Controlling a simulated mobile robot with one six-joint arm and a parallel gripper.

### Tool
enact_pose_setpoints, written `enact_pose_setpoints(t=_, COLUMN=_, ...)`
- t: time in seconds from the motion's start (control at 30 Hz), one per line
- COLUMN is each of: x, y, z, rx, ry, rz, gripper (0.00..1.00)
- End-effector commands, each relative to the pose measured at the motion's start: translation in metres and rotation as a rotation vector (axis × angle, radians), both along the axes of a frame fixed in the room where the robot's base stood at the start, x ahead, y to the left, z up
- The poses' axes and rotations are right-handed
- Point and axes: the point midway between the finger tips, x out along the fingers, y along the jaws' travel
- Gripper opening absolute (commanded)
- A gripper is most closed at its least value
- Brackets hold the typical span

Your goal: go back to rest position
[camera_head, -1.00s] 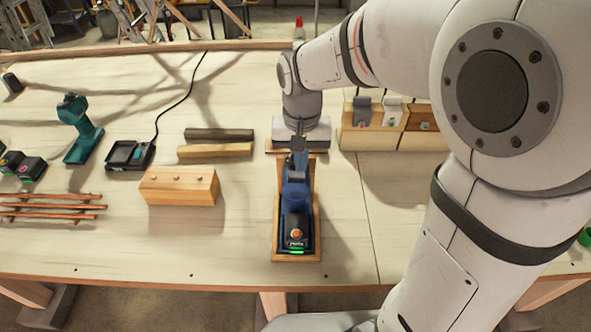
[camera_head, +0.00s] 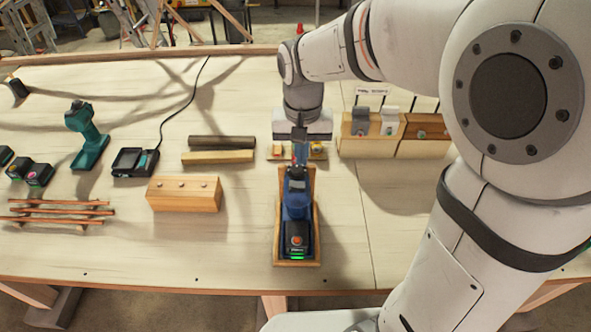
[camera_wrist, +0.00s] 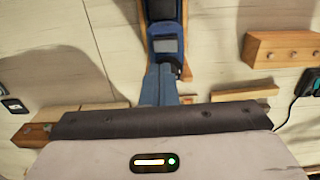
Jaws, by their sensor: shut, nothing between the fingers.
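My gripper (camera_head: 299,163) hangs fingers down at the middle of the bench, just above or behind the far end of a blue tool. Its fingers are together with nothing between them; they also show in the wrist view (camera_wrist: 158,88). The blue tool (camera_head: 295,211) lies in a shallow wooden tray (camera_head: 281,253), with a green light at its near end. The tool also shows at the top of the wrist view (camera_wrist: 165,28). The gap between fingertips and tool cannot be told exactly.
Left of the tray stand a wooden block (camera_head: 184,194), two bars (camera_head: 217,157), a charger (camera_head: 134,162), a teal drill (camera_head: 87,136) and copper rods (camera_head: 60,213). A wooden holder (camera_head: 375,146) stands behind right. The bench's right front is partly hidden by my arm.

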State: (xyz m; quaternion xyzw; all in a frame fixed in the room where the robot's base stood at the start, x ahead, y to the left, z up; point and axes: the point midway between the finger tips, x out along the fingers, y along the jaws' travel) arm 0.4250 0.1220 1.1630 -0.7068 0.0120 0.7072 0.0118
Motion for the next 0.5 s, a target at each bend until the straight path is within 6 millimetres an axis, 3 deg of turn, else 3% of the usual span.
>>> enact_pose_setpoints(t=0.27, x=-0.002, y=-0.004, z=0.001, rx=0.003, ry=-0.007, rz=-0.001, gripper=0.00)
enact_pose_setpoints(t=0.5, x=-0.033, y=-0.046, z=0.012, rx=0.020, ry=-0.091, rz=0.004, gripper=0.00)
